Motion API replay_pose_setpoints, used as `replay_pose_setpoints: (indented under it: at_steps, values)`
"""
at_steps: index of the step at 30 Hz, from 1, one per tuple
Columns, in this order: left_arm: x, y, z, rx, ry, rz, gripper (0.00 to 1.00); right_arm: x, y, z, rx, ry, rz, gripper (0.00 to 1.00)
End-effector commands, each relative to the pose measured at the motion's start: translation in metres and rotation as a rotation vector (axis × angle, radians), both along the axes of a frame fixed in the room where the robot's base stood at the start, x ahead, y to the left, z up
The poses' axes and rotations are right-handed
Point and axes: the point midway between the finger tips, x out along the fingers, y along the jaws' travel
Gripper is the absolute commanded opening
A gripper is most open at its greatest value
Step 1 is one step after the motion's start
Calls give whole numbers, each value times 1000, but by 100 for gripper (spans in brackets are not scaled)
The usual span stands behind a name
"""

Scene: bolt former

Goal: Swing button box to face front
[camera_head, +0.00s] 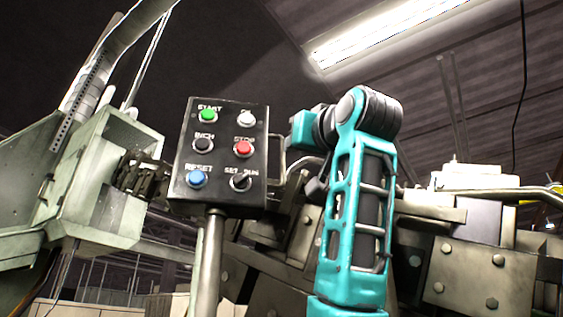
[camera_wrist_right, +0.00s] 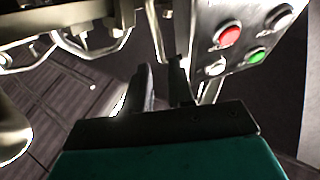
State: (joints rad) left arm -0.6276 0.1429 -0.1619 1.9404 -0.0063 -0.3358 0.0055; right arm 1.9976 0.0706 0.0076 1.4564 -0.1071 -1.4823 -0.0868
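The button box (camera_head: 222,155) is a dark panel on a metal post (camera_head: 207,265), left of centre in the head view. Its labelled buttons face my head camera, slightly angled. A thin metal handle (camera_head: 277,158) loops out from its right side. In the right wrist view the box (camera_wrist_right: 245,35) is at the upper right, with red and green buttons showing. My right gripper (camera_wrist_right: 163,75) has its two dark fingers apart, beside the box. A bright bar (camera_wrist_right: 157,30) lies just beyond the fingertips; I cannot tell if they touch it. My left gripper is not in view.
A pale green machine housing (camera_head: 105,180) stands left of the box. Dark bolted machine blocks (camera_head: 465,265) fill the lower right behind my right arm. Metal loops (camera_wrist_right: 90,40) sit at the upper left of the wrist view. Open space lies above the box.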

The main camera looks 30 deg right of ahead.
Motion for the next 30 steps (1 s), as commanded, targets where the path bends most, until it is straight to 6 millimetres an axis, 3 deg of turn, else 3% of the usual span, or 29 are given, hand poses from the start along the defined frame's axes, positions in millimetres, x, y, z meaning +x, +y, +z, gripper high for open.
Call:
replay_pose_setpoints:
  at_steps: [6, 12, 18, 26, 30]
  values:
    - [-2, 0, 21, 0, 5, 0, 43, 44, -9, 21, 2, 7, 0, 23]
    - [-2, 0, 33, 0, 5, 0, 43, 72, -14, 32, 2, 4, 0, 23]
    - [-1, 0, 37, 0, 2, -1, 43, 83, -16, 35, 1, 2, 0, 23]
    - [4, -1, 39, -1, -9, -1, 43, 83, -17, 35, 1, 1, 0, 23]
    - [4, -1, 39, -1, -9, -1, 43, 83, -17, 35, 1, 1, 0, 11]
